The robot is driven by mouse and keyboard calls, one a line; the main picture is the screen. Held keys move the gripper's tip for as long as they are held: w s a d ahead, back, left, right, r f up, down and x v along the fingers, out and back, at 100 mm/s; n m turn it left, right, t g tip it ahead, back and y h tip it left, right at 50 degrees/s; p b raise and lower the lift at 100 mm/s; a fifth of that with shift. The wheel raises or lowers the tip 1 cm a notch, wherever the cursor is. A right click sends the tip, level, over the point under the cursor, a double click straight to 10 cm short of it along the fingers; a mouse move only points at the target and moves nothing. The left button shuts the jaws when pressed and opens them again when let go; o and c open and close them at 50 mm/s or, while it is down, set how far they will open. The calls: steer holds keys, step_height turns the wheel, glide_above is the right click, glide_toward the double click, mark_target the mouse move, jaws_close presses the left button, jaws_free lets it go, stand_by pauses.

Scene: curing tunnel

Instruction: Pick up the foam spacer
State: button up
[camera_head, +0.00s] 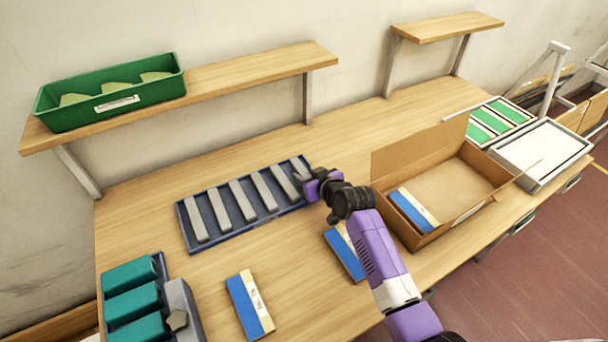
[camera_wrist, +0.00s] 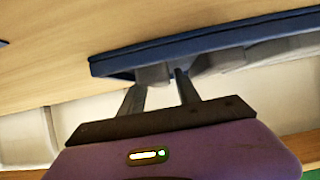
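Several grey bars, which look like the foam spacers, lie side by side in a dark blue tray (camera_head: 190,238) on the table. My gripper (camera_head: 306,182) is at the tray's right end, close to the rightmost grey bar (camera_head: 300,167). In the wrist view my gripper (camera_wrist: 160,80) has its two fingers apart, with the end of a grey bar (camera_wrist: 153,74) showing between the tips. The blue tray edge (camera_wrist: 230,38) runs just beyond them. I see no clear contact on both sides of the bar.
A cardboard box (camera_head: 395,165) stands right of my arm, holding a blue-and-cream block (camera_head: 412,210). Two similar blocks (camera_head: 250,304) (camera_head: 342,252) lie on the table. A green bin (camera_head: 68,118) sits on the left shelf (camera_head: 240,75). Teal blocks (camera_head: 133,303) are front left.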

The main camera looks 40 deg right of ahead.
mark_target(306, 176)
jaws_close()
steer(key=shift+r, duration=0.15)
step_height(306, 176, up, 20)
steer(key=b, duration=0.1)
stand_by(0.4)
